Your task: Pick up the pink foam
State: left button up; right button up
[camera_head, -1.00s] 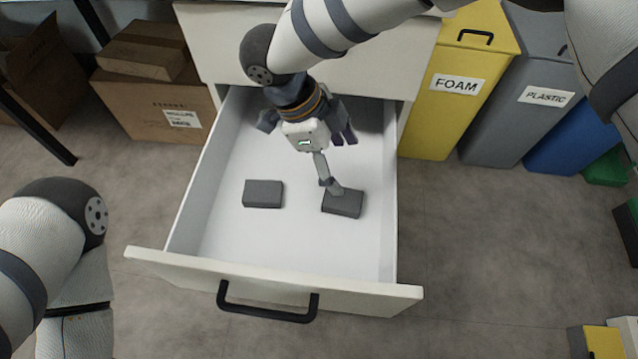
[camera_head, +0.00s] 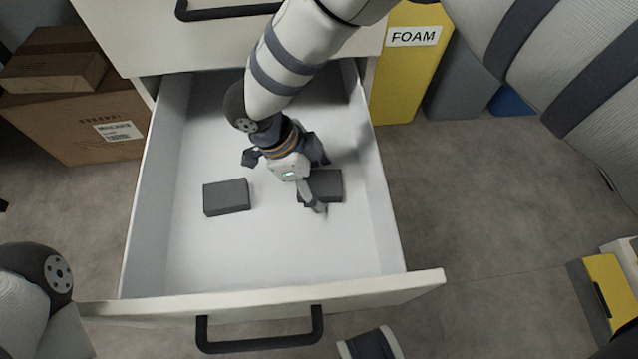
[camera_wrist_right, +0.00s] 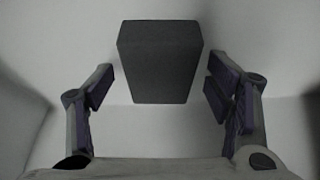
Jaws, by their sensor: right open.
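No pink foam shows in either view. Two dark grey blocks lie in the open white drawer: a left block (camera_head: 226,196) and a right block (camera_head: 326,185). My right gripper (camera_head: 308,196) is over the right block and partly hides it. In the right wrist view my right gripper (camera_wrist_right: 160,92) is open, and a dark grey block (camera_wrist_right: 160,60) shows between and ahead of its fingers, with a gap on each side. My left gripper is out of view.
The drawer (camera_head: 260,303) has raised walls around the blocks and a black handle (camera_head: 260,332). A yellow FOAM bin (camera_head: 398,85) stands behind on the right, next to a grey bin (camera_head: 463,80). Cardboard boxes (camera_head: 75,120) stand at the left. The drawer's front floor is clear.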

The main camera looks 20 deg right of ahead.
jog(key=shift+c, duration=0.5)
jog(key=c, duration=0.8)
jog(key=shift+r, duration=0.1)
